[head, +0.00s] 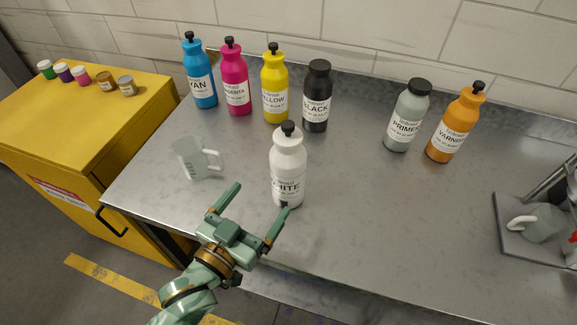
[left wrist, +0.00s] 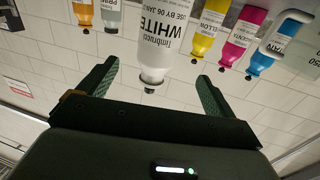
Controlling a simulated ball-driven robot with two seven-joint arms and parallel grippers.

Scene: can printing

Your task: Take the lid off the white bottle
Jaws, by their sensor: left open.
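The white bottle (head: 288,170) stands upright in the middle of the metal table, with a black lid (head: 288,128) on top. My left gripper (head: 262,197) is open and empty at the near side of the bottle, one fingertip close to its lower part; I cannot tell if it touches. In the left wrist view the white bottle (left wrist: 158,40) appears upside down beyond the gap between the spread fingers, with its dark lid (left wrist: 149,89) showing. My right gripper is not in view.
Blue (head: 199,75), magenta (head: 235,80), yellow (head: 274,88) and black (head: 317,98) bottles line the back. Primer (head: 407,118) and orange varnish (head: 455,127) bottles stand right. A clear jug (head: 198,160) is left of the white bottle. A tray (head: 512,238) holds a mug at right.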

